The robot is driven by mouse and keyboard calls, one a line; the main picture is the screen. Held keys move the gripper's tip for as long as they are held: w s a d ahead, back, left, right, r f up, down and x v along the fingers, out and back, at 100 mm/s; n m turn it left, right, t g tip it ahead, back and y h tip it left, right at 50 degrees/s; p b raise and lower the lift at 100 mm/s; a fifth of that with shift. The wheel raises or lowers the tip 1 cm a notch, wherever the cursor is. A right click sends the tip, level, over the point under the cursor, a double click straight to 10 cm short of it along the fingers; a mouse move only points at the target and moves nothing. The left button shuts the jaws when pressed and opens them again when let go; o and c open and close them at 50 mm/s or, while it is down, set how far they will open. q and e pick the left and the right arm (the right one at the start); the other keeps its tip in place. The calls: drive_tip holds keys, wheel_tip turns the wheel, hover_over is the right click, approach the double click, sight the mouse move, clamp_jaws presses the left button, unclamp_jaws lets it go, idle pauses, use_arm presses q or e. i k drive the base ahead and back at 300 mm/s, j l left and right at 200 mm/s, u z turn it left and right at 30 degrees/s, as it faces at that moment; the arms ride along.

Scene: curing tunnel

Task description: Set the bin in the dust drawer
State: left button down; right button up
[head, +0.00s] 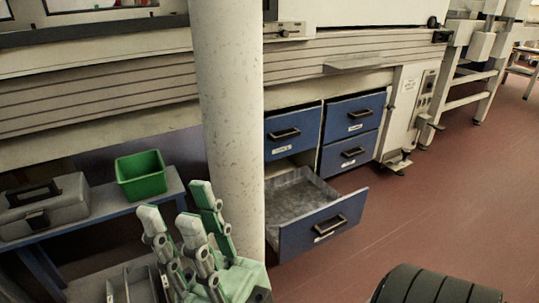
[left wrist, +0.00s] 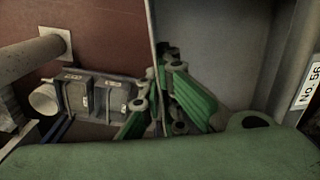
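A small green open-topped bin (head: 143,184) stands upright on a low blue-grey bench at the left of the head view. A blue drawer (head: 325,227) at the lower left of the cabinet is pulled out. Its grey inside looks empty, and its label is too small to read. My right gripper (head: 180,208) is in front of the bench, below and right of the bin, apart from it. Its pale-tipped fingers are spread and hold nothing. My left gripper (left wrist: 165,100) shows only in the left wrist view, its green fingers partly hidden; I cannot tell how far apart they are.
A grey toolbox (head: 43,207) sits left of the bin on the bench (head: 105,205). A pale pillar (head: 232,120) stands between bench and drawers. The other blue drawers (head: 352,117) are shut. Red-brown floor (head: 440,205) is clear at the right. A "No. 56" label (left wrist: 308,87) shows in the left wrist view.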

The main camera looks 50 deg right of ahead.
sight(298, 212)
drive_tip(key=k+l+z, duration=0.1)
drive_tip(key=k+z, duration=0.15)
drive_tip(key=k, duration=0.25)
drive_tip(key=k+l+z, duration=0.15)
drive_tip(key=k+z, duration=0.15)
drive_tip(key=k, duration=0.25)
drive_tip(key=i+l+z, duration=0.1)
drive_tip(key=z, duration=1.9)
drive_tip(key=i+j, duration=0.1)
drive_tip(key=i, duration=0.4)
drive_tip(key=i+z, duration=0.15)
drive_tip(key=i, duration=0.35)
drive_tip(key=i+j, duration=0.2)
drive_tip(key=i, duration=0.25)
drive_tip(key=i+j+u, duration=0.1)
drive_tip(key=i+u, duration=0.6)
drive_tip(key=i+l+u, duration=0.1)
drive_tip(key=u, duration=0.25)
drive_tip(key=i+u, duration=0.35)
drive_tip(key=u, duration=0.2)
drive_tip(key=j, duration=0.3)
drive_tip(key=k+j, duration=0.1)
drive_tip(key=j, duration=0.2)
